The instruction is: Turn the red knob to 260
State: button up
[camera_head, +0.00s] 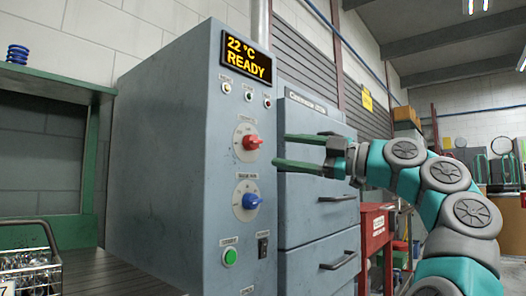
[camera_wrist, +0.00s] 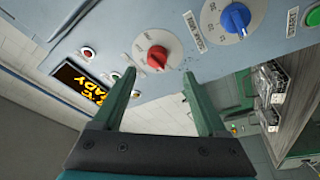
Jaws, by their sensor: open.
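The red knob (camera_head: 252,142) sits on a white dial on the front panel of the grey-blue machine (camera_head: 165,150). In the wrist view the red knob (camera_wrist: 157,57) is beyond my fingertips, between their lines and nearer the left one. My gripper (camera_head: 290,151) is open and empty, its two green fingers pointing at the panel just right of the knob. The gripper also shows in the wrist view (camera_wrist: 160,85). The fingers appear apart from the knob. The display (camera_head: 247,56) reads 22 °C and READY. The dial numbers are too small to read.
A blue knob (camera_head: 249,201) is below the red one, with a green button (camera_head: 230,257) and a black switch (camera_head: 263,245) lower down. Small indicators (camera_head: 248,95) are above. Grey drawers (camera_head: 318,200) stand to the right. A wire basket (camera_head: 30,272) is at lower left.

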aim_at(258, 143)
jog(key=shift+n, duration=0.3)
jog(key=shift+r+p+x, duration=0.1)
jog(key=shift+p+x, duration=0.25)
jog(key=shift+x, duration=1.45)
jog(key=shift+r+p+x, duration=0.15)
jog(key=shift+p+x, duration=0.2)
jog(key=shift+x, duration=1.4)
grip_shut()
